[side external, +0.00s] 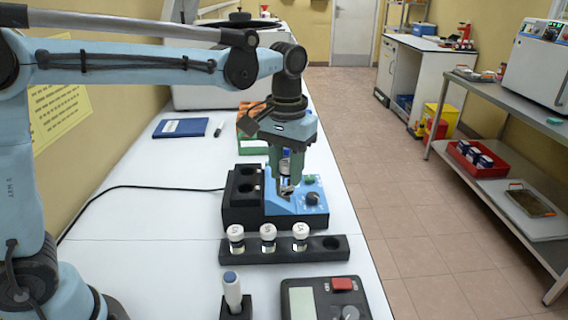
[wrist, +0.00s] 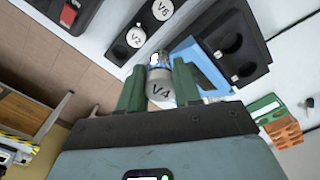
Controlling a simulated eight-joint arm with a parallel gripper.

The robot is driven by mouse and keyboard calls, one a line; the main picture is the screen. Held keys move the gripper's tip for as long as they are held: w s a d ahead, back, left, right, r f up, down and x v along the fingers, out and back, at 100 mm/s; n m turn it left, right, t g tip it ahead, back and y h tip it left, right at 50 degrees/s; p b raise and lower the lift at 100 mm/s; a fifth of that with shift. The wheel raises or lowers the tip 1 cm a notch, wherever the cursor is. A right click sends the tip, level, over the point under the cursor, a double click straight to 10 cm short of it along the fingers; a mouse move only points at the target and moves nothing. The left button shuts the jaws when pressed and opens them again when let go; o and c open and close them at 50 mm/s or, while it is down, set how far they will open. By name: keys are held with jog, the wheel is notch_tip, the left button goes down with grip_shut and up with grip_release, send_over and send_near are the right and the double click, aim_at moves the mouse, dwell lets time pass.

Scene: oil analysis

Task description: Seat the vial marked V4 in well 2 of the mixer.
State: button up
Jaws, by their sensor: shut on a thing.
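The well block also shows in the wrist view (wrist: 249,75), with dark, empty-looking wells. I cannot read the well numbers. The vial's lower end is hard to make out against the blue panel.
A black rack (side external: 318,256) in front of the mixer holds three white-capped vials, with an empty hole at its right end. A pen-like stand (side external: 234,293) and a grey device with a red button (side external: 326,300) stand nearest the camera. A cable runs left of the mixer.

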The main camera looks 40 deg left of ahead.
jog(key=a+r+n, duration=0.1)
jog(key=a+n, duration=0.2)
jog(key=a, duration=0.9)
jog(key=shift+s+f, duration=0.15)
jog(key=shift+f, duration=1.1)
jog(key=shift+s+f, duration=0.1)
jog(key=shift+f, duration=1.1)
jog(key=shift+f, duration=1.25)
jog(key=o, duration=1.4)
jog(key=shift+o, duration=0.2)
jog(key=shift+r, duration=0.15)
notch_tip(320, 180, up, 7)
jog(key=shift+s+m, duration=0.1)
jog(key=shift+m, duration=0.2)
